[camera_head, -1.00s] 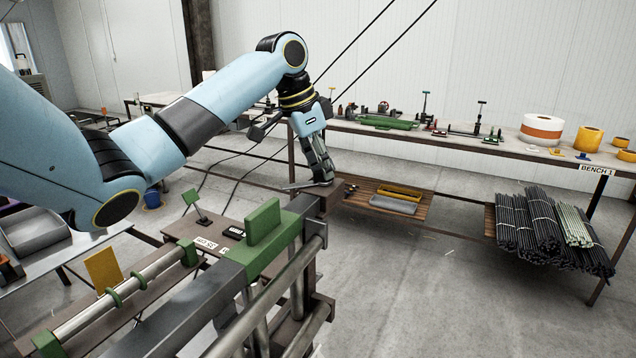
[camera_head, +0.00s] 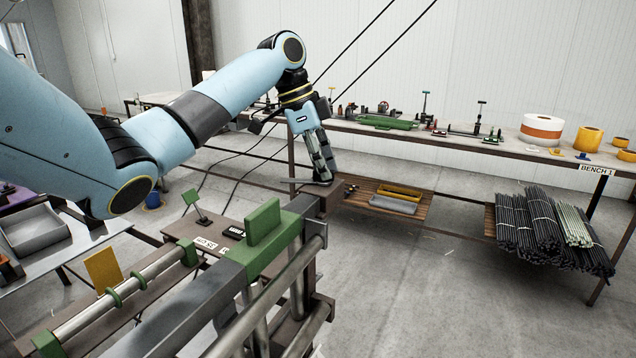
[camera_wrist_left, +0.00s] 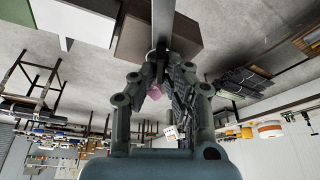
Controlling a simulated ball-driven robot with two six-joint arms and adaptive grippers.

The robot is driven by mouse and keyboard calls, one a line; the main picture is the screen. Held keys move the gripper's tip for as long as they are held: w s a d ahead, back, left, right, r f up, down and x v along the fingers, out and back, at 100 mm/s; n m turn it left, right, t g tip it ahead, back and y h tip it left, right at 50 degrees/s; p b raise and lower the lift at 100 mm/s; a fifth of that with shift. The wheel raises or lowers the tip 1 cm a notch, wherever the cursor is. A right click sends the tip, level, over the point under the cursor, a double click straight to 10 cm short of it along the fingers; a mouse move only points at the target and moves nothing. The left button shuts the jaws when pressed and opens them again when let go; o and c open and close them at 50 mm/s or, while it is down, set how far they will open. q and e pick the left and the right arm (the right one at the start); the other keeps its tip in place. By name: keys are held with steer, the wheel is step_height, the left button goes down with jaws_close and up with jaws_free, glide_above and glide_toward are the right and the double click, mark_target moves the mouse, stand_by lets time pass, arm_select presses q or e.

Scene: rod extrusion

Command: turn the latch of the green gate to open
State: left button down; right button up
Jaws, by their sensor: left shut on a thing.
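The green gate (camera_head: 262,240) is a green block with an upright plate, set across the grey frame of the machine at the lower middle of the head view. A thin grey bar (camera_head: 298,182) lies just beyond it and may be the latch; its joint with the gate cannot be made out. My left gripper (camera_head: 321,180) points down beyond the gate, shut on this bar near its right end. In the left wrist view the bar (camera_wrist_left: 162,24) runs up from between the fingers of the left gripper (camera_wrist_left: 158,72). My right gripper is not in view.
The machine's grey rail (camera_head: 185,315) and round bars (camera_head: 262,305) fill the lower foreground. Bench 1 (camera_head: 470,145) stands behind to the right, with tools and rolls on top and dark rod bundles (camera_head: 540,232) below. The floor between is clear.

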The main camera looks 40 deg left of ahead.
arm_select(q)
steer(key=shift+f+m, duration=0.1)
steer(key=shift+m, duration=0.4)
steer(key=shift+m+g+h, duration=0.3)
steer(key=shift+m+g, duration=0.1)
steer(key=shift+m, duration=0.6)
steer(key=shift+m, duration=0.4)
steer(key=c, duration=1.3)
jaws_free()
